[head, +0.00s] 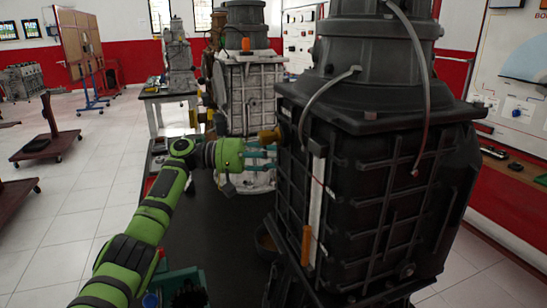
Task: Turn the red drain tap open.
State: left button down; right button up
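My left arm reaches in from the lower left, and its green gripper (268,157) points right at the side of the large black engine block (375,190). Its teal fingers look spread apart with nothing seen between them; they are close to the block's left side, but I cannot tell if they touch it. A brass-coloured fitting (268,136) shows just above the fingers. An orange handle-like part (306,245) sits low on the block's near edge. I cannot clearly make out a red drain tap; it may be hidden. My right gripper is out of view.
A lighter grey engine (250,90) stands behind. A teal tray (180,285) with small items is at the front.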

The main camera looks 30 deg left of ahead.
pick_arm(q)
jog(key=shift+g, duration=0.3)
jog(key=c, duration=1.2)
grip_release()
jog(key=shift+o, duration=0.2)
jog(key=v, duration=1.2)
jog(key=shift+f, duration=0.15)
jog(key=shift+w, duration=0.1)
